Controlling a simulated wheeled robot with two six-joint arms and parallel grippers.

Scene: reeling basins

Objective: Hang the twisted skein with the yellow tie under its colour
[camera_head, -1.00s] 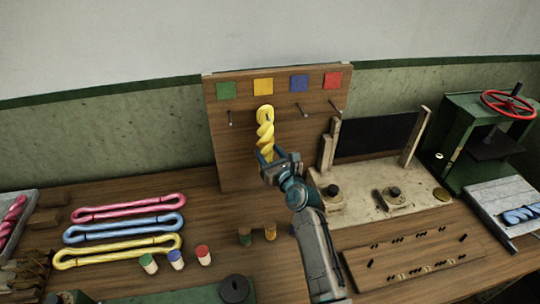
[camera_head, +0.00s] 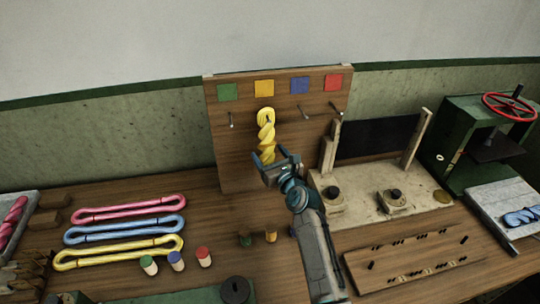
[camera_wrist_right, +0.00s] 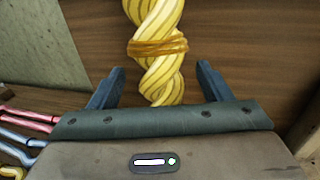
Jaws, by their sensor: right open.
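The twisted yellow skein (camera_head: 266,128) hangs upright on the wooden board (camera_head: 226,150), below the yellow square (camera_head: 264,88); its top covers the peg there. In the right wrist view the skein (camera_wrist_right: 160,75) has a yellow-brown tie (camera_wrist_right: 158,47) around it. My right gripper (camera_head: 276,160) is open at the skein's lower end. In the wrist view its two fingers (camera_wrist_right: 160,88) stand apart on either side of the skein's lower tip, with gaps on both sides. My left gripper is not in view.
Bare pegs (camera_head: 231,120) show under the green, blue and red squares. Pink, blue and yellow loop skeins (camera_head: 120,250) lie on the table at left. A wooden stand (camera_head: 375,195) and a green press (camera_head: 470,140) are at right.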

